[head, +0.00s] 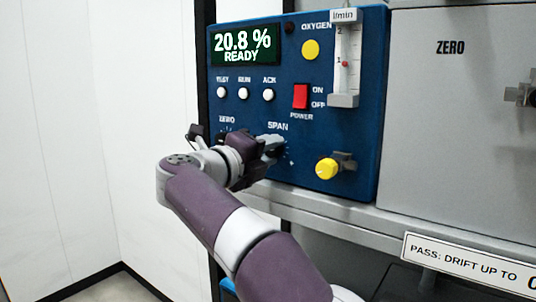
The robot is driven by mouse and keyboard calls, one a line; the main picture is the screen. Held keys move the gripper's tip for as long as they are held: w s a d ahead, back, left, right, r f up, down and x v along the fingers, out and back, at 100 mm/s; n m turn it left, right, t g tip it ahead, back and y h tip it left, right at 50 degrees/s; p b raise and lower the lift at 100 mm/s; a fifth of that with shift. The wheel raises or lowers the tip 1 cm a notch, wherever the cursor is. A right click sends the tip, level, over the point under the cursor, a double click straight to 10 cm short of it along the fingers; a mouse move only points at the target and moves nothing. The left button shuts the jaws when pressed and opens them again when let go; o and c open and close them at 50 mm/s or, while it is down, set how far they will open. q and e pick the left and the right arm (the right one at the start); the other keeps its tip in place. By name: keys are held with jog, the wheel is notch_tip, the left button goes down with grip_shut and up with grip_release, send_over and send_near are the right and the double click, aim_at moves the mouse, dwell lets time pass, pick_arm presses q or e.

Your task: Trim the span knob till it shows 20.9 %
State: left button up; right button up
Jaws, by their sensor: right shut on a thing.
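The blue analyser panel (250,110) faces me. My left gripper is not in view.
Three white buttons (245,94) and a red power switch (300,97) are above the gripper. A flow tube (345,60) stands at the upper right, and a yellow knob (327,168) is right of the gripper. A grey ledge (330,210) runs below.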

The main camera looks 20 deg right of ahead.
jog(key=o, duration=1)
jog(key=shift+o, duration=0.2)
jog(key=shift+s+a, duration=0.15)
jog(key=shift+a, duration=0.1)
jog(key=b+v, duration=0.2)
jog(key=v, duration=1)
jog(key=shift+b, duration=0.3)
jog(key=shift+a, duration=0.1)
